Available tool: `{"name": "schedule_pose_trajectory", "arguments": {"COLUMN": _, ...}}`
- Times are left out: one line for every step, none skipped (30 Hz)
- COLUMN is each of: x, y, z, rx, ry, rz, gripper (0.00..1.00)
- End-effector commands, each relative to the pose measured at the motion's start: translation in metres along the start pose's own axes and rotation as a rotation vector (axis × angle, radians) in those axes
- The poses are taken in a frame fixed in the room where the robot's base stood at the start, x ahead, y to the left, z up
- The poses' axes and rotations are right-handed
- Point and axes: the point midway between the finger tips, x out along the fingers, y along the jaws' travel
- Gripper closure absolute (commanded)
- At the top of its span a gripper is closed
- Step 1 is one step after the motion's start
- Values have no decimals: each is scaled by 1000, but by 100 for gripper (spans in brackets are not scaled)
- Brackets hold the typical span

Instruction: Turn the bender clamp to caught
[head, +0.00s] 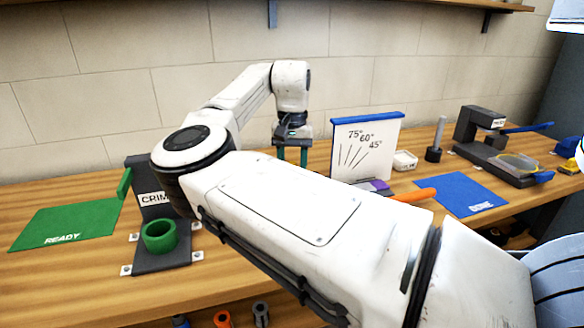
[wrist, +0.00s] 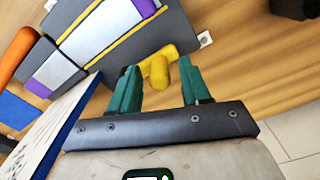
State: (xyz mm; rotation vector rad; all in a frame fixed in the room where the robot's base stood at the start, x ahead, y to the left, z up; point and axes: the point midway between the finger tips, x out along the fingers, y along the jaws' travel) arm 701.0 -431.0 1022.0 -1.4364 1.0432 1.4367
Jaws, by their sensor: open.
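A yellow T-shaped handle (wrist: 158,68), which looks like the bender clamp, sits beside the bender's dark base in the wrist view. The bender's angle board (head: 365,145), marked 75°, 60° and 45°, stands right of my gripper in the head view. Its orange lever (head: 413,195) points to the right. My gripper (head: 293,155) is open, with green fingers pointing down. In the wrist view my gripper (wrist: 157,80) has its fingers on either side of the yellow handle; I cannot tell whether they touch it. My arm hides much of the bender in the head view.
A crimp station (head: 155,258) with a green ring and a green READY mat (head: 68,224) are at the left. A blue mat (head: 470,194) and a dark press with a blue lever (head: 500,150) are at the right. The wall stands close behind.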

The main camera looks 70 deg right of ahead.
Motion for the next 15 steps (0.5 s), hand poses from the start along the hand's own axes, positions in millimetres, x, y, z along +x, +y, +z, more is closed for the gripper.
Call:
{"name": "schedule_pose_trajectory", "arguments": {"x": 4, "y": 0, "z": 0, "rx": 0, "ry": 0, "rz": 0, "gripper": 53}}
{"name": "schedule_pose_trajectory", "arguments": {"x": 6, "y": 0, "z": 0, "rx": 0, "ry": 1, "rz": 1, "gripper": 53}}
{"name": "schedule_pose_trajectory", "arguments": {"x": 8, "y": 0, "z": 0, "rx": 0, "ry": 0, "rz": 0, "gripper": 53}}
{"name": "schedule_pose_trajectory", "arguments": {"x": 9, "y": 0, "z": 0, "rx": 0, "ry": 0, "rz": 0, "gripper": 53}}
{"name": "schedule_pose_trajectory", "arguments": {"x": 10, "y": 0, "z": 0, "rx": 0, "ry": 0, "rz": 0, "gripper": 53}}
{"name": "schedule_pose_trajectory", "arguments": {"x": 11, "y": 0, "z": 0, "rx": 0, "ry": 0, "rz": 0, "gripper": 53}}
{"name": "schedule_pose_trajectory", "arguments": {"x": 11, "y": 0, "z": 0, "rx": 0, "ry": 0, "rz": 1, "gripper": 53}}
{"name": "schedule_pose_trajectory", "arguments": {"x": 11, "y": 0, "z": 0, "rx": 0, "ry": 0, "rz": 1, "gripper": 53}}
{"name": "schedule_pose_trajectory", "arguments": {"x": 11, "y": 0, "z": 0, "rx": 0, "ry": 0, "rz": 1, "gripper": 53}}
{"name": "schedule_pose_trajectory", "arguments": {"x": 11, "y": 0, "z": 0, "rx": 0, "ry": 0, "rz": 1, "gripper": 53}}
{"name": "schedule_pose_trajectory", "arguments": {"x": 11, "y": 0, "z": 0, "rx": 0, "ry": 0, "rz": 1, "gripper": 53}}
{"name": "schedule_pose_trajectory", "arguments": {"x": 11, "y": 0, "z": 0, "rx": 0, "ry": 0, "rz": 1, "gripper": 53}}
{"name": "schedule_pose_trajectory", "arguments": {"x": 11, "y": 0, "z": 0, "rx": 0, "ry": 0, "rz": 1, "gripper": 53}}
{"name": "schedule_pose_trajectory", "arguments": {"x": 11, "y": 0, "z": 0, "rx": 0, "ry": 0, "rz": 1, "gripper": 56}}
{"name": "schedule_pose_trajectory", "arguments": {"x": 11, "y": 0, "z": 0, "rx": 0, "ry": 0, "rz": 1, "gripper": 60}}
